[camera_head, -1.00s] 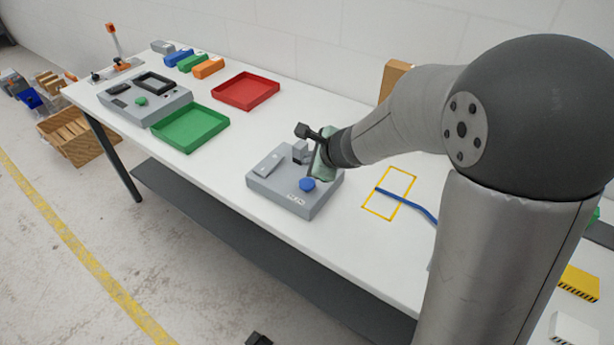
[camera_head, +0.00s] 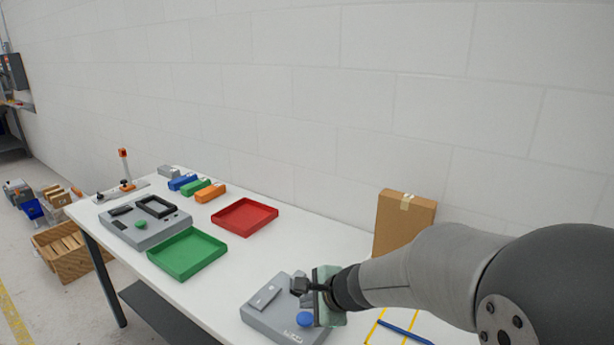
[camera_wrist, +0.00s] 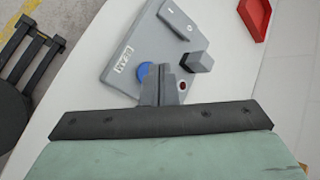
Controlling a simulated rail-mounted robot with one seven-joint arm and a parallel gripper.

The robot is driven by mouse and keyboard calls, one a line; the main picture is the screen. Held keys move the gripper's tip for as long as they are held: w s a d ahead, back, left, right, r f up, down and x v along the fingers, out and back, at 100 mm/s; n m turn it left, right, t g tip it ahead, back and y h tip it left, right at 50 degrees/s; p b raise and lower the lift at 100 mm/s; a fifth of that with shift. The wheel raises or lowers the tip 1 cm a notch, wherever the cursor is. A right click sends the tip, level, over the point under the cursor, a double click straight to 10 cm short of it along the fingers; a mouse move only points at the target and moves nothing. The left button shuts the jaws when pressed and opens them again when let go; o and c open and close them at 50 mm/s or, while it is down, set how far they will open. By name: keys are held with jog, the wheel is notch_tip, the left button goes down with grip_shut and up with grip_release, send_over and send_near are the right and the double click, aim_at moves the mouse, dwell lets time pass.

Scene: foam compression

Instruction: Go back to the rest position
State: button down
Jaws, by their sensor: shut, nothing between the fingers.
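My gripper (camera_wrist: 158,84) is shut and empty in the wrist view, its fingers together. It hangs over the grey device (camera_wrist: 130,55), close to its round blue button (camera_wrist: 143,72), which the fingers partly cover. Whether the fingers touch the device cannot be told. In the head view my arm reaches in from the right, and its pale green gripper body stands over the right part of the grey device (camera_head: 262,318) beside the blue button (camera_head: 305,319).
A red tray (camera_head: 245,217), a green tray (camera_head: 187,254) and a grey console (camera_head: 145,222) stand left on the white table (camera_head: 228,292). A cardboard box (camera_head: 403,222) stands near the wall. A blue strip (camera_head: 405,333) lies at a yellow outline, front right.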

jog(key=s+d+n+g+h, duration=0.3)
jog(key=s+d+n, duration=0.4)
jog(key=s, duration=0.4)
jog(key=s+d+n+g+h, duration=0.2)
jog(key=s+d+n, duration=0.5)
jog(key=s, duration=0.5)
jog(key=shift+s+f+n+g+h, duration=0.25)
jog(key=shift+n+g+h, duration=0.2)
jog(key=shift+n, duration=0.55)
jog(key=shift+s, duration=0.1)
